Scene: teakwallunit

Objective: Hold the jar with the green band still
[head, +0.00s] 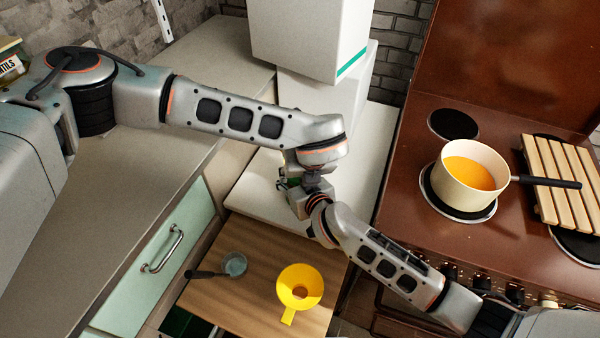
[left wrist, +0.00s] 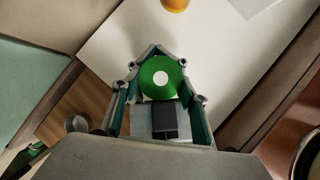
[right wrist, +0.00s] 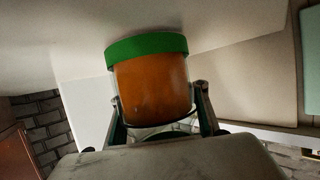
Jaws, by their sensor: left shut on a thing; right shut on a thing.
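The jar with the green band (right wrist: 150,88) shows large in the right wrist view, with an orange body and the green band at the picture's upper end. My right gripper (right wrist: 160,100) is shut on its body, one finger on each side. In the left wrist view my left gripper (left wrist: 166,88) is shut around a round green lid (left wrist: 156,72) with a white centre spot. I cannot tell for sure whether this lid belongs to the same jar. In the head view both grippers meet above the white counter, and my arms hide most of what they hold.
A cream pot (head: 468,182) of orange liquid stands on the brown stove (head: 420,215) beside a slatted wooden rack (head: 562,180). A yellow funnel (head: 299,288) and a small pan (head: 234,264) lie on the wooden board (head: 250,305). A white box (head: 310,40) stands behind.

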